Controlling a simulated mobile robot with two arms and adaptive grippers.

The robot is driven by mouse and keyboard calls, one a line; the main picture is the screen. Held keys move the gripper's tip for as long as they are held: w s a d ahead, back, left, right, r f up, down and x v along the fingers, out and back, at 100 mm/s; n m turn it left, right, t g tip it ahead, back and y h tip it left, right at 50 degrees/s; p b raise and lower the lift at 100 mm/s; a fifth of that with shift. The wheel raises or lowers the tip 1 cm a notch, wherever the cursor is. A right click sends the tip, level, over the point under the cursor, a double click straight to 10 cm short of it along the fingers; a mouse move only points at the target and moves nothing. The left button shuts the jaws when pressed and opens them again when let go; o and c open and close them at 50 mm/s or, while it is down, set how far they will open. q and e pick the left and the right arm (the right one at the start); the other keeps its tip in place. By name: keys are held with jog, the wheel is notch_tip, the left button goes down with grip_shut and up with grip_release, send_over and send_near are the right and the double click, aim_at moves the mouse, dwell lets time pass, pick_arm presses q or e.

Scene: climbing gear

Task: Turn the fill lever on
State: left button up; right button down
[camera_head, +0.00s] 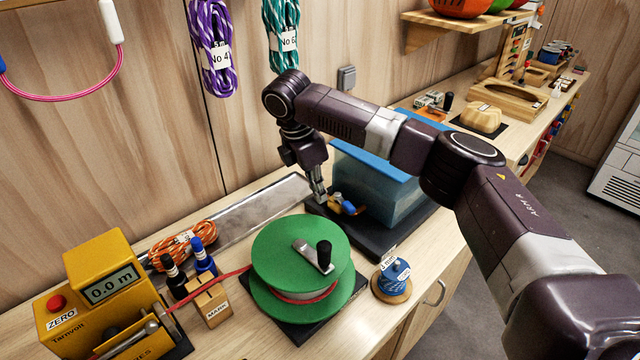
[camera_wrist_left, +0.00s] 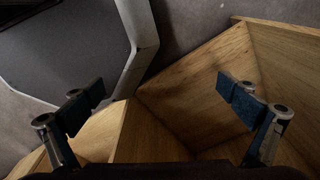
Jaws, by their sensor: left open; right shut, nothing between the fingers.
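A blue-handled lever (camera_head: 349,207) sits on a small brass-coloured fitting (camera_head: 336,199) low at the left end of a translucent blue tank (camera_head: 378,185). I take it for the fill lever; its exact setting is too small to tell. My right gripper (camera_head: 319,198) points down just left of the fitting, shut with nothing held. Whether its fingertips touch the fitting or lever cannot be told. My left gripper (camera_wrist_left: 165,105) shows only in the left wrist view, open and empty, with its two blue-padded fingers wide apart above wooden panels.
A green reel (camera_head: 302,262) with a crank stands in front of the tank. A yellow meter (camera_head: 98,290) reading 0.0 m, a MARK block (camera_head: 211,303) and an orange rope coil (camera_head: 183,245) lie left. A blue spool (camera_head: 393,278) stands right of the reel.

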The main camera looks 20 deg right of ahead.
aim_at(347, 208)
jog(key=d+f+n+p, duration=0.1)
jog(key=d+f+p, duration=0.2)
jog(key=d+f+n+p, duration=0.1)
jog(key=d+f+p, duration=0.2)
jog(key=shift+w+d+f+p, duration=0.1)
jog(key=shift+d+p, duration=0.25)
jog(key=shift+d+f+t+p, duration=0.15)
jog(key=shift+d+t+p, duration=0.15)
jog(key=shift+d+p, duration=0.25)
pick_arm(q)
notch_tip(347, 208, up, 8)
jog(key=shift+s+d, duration=0.15)
jog(key=shift+d, duration=0.3)
pick_arm(e)
jog(key=shift+a+f, duration=0.1)
jog(key=shift+a, duration=0.05)
pick_arm(q)
jog(key=shift+r, duration=0.1)
